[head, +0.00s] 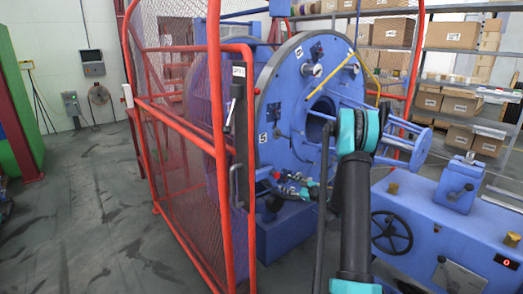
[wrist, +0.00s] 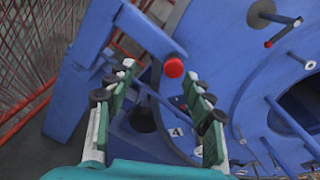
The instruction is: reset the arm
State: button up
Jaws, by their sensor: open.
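My arm, black with teal joints, rises in front of the blue strander disc (head: 285,90) in the head view. My gripper (head: 288,183) shows small and partly hidden low in front of the disc. In the wrist view my gripper (wrist: 160,72) is open, with its two green, dark-padded fingers apart and nothing held between them. A round red button (wrist: 173,67) on a blue bracket (wrist: 125,30) appears between the fingertips; I cannot tell how far beyond them it is.
A red-framed mesh guard (head: 180,130) stands left of the disc. A blue machine bed with a handwheel (head: 391,232) is at the right. Shelves with cardboard boxes (head: 460,103) stand behind. The grey floor (head: 85,210) at left is clear.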

jog(key=s+a+r+n+g+h, duration=0.25)
jog(key=s+n, duration=0.35)
jog(key=s, duration=0.3)
jog(key=s+a+r+n+g+h, duration=0.1)
jog(key=s+a+r+n+g, duration=0.2)
jog(key=s+n, duration=0.5)
jog(key=s+d+f+n+g+h, duration=0.1)
jog(key=s+d+n+h, duration=0.1)
jog(key=s, duration=0.7)
jog(key=s+d+f+n+g+h, duration=0.1)
jog(key=s+n, duration=0.3)
jog(key=s, duration=0.6)
jog(key=s+d+f+n+g+h, duration=0.1)
jog(key=s+d+f+n+h, duration=0.1)
jog(key=s, duration=0.7)
jog(key=shift+s+d+f+n+h, duration=0.25)
jog(key=shift+d+f+n+h, duration=0.15)
jog(key=shift+d+f+h, duration=0.4)
